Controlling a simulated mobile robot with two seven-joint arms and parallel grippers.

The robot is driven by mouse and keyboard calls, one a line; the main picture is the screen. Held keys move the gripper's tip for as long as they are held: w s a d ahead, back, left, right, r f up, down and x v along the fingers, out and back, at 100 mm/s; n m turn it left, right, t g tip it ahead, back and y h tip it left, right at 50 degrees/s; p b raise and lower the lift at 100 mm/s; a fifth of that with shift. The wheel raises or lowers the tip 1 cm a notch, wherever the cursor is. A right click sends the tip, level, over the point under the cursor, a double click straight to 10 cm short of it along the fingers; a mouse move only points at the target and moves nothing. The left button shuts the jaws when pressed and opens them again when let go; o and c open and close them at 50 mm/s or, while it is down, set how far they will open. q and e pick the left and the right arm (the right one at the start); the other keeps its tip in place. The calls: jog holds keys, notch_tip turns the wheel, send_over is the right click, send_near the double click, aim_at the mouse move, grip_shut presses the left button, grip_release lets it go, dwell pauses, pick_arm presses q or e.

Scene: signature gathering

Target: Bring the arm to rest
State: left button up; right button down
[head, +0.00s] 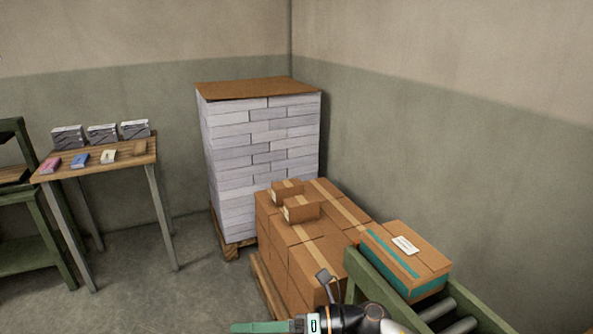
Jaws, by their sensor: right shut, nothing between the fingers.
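My right gripper (240,327) is at the bottom edge of the head view, to the left of my dark wrist. Its green fingers point left and are shut, with nothing seen between them. It appears in front of the lower part of the brown carton stack. The bottom edge of the picture cuts off part of my arm. My left gripper is not in view.
A roller conveyor (478,304) with a teal-banded carton (416,252) is at lower right. Stacked brown cartons (318,258) and a tall pallet of white packs (262,145) stand behind. A wooden table (130,161) and green rack (35,214) are left. Floor (165,300) is clear.

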jog(key=w+d+f+m+t+h, duration=0.1)
jog(key=d+f+m+t+h, duration=0.3)
jog(key=m+t, duration=0.6)
jog(key=w+d+f+m+t+h, duration=0.15)
jog(key=d+m+t, duration=0.45)
jog(key=m, duration=0.9)
jog(key=s+d+f+m+g+h, duration=0.3)
jog(key=s+d+f+m+h, duration=0.2)
jog(key=s+d+f+m, duration=0.2)
jog(key=s+d+f+m+g+h, duration=0.3)
jog(key=s+d+f+m, duration=0.5)
jog(key=s+f, duration=0.3)
notch_tip(320, 180, down, 3)
jog(key=shift+f+m+h, duration=0.1)
jog(key=shift+m+h, duration=0.6)
jog(key=shift+h, duration=0.15)
